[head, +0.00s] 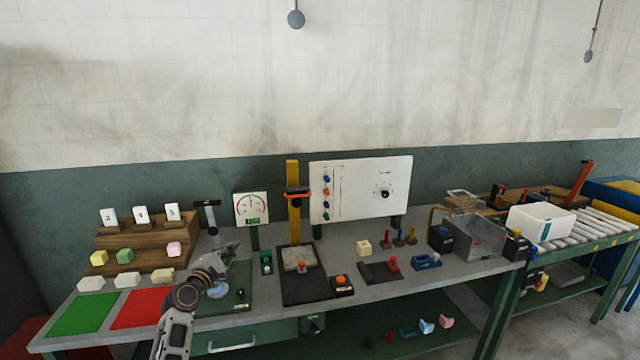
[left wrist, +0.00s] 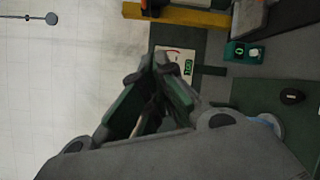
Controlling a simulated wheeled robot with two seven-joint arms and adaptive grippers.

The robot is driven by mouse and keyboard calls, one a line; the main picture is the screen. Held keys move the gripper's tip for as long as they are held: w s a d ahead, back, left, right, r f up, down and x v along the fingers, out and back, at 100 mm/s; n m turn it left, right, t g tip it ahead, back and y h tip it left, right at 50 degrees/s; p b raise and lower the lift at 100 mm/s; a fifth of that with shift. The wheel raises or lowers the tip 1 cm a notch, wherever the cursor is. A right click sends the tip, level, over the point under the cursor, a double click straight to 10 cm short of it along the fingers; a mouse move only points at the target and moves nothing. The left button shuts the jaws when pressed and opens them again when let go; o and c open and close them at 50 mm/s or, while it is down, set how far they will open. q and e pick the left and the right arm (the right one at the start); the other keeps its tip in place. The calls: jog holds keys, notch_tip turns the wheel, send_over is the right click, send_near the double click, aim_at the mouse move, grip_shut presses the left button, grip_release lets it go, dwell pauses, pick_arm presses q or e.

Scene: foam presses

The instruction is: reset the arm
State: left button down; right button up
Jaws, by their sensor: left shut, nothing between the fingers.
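My left arm comes in from the lower left in the head view. Its gripper (head: 230,250) is over the bench (head: 345,262), in front of the gauge panel (head: 251,208) and above the green plate (head: 240,298) with a pale round pad. In the left wrist view the gripper (left wrist: 156,62) has its fingertips together, with nothing between them. The gauge panel also shows in the left wrist view (left wrist: 176,63), just beyond the fingertips. My right gripper is in neither view.
A wooden stepped rack (head: 150,247) with cards and coloured blocks stands left of the gripper. Green (head: 82,315) and red (head: 141,308) mats lie in front. A yellow-post press (head: 293,205) and white panel (head: 360,190) stand right. A white bin (head: 541,222) is far right.

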pick_arm(q)
jog(key=s+d+f+m+g, duration=0.4)
jog(key=s+f+m, duration=0.35)
jog(key=s, duration=0.25)
jog(key=s+d+f+m+g, duration=0.35)
jog(key=s+f+m, duration=0.25)
jog(key=s+f, duration=0.35)
jog(key=s+a+f+m+g+y, duration=0.1)
jog(key=s+f+m+g+y, duration=0.2)
jog(key=s, duration=1)
jog(key=s+a+f+m+g+y, duration=0.1)
jog(key=s+m+g, duration=0.4)
jog(key=s, duration=0.7)
notch_tip(320, 180, down, 34)
jog(key=s+b, duration=0.2)
jog(key=s+a+f+b, duration=0.1)
jog(key=s+a+f, duration=0.1)
jog(key=s+f, duration=0.9)
jog(key=s+a+f+g, duration=0.1)
jog(key=s+a+f, duration=0.1)
jog(key=s+f, duration=0.9)
jog(key=shift+s+f+m+b, duration=0.35)
jog(key=shift+s+f+m, duration=0.05)
jog(key=shift+s+m, duration=0.1)
